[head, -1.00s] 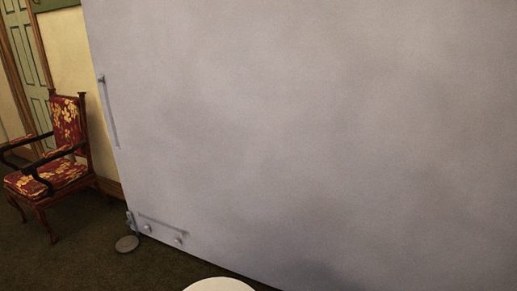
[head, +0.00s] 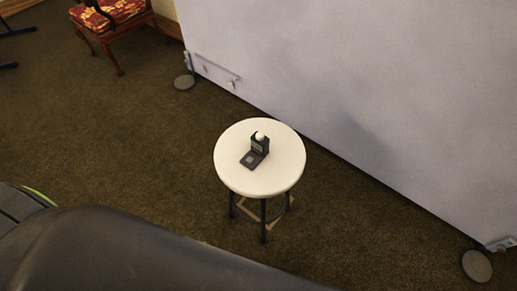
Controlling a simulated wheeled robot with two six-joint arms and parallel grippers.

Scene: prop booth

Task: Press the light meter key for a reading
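A small dark light meter (head: 259,144) with a white dome on top stands on a round white stool (head: 285,170). A flat dark base part with a lighter grey square (head: 251,159) extends from its front toward the lower left; this square looks like the key, though it is too small to be sure. The meter is near the middle of the stool top, in the centre of the head view. Neither of my grippers shows in the head view.
A red patterned armchair (head: 115,15) is at the upper left. A dark rounded surface fills the lower left. Carpet left of the stool is clear.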

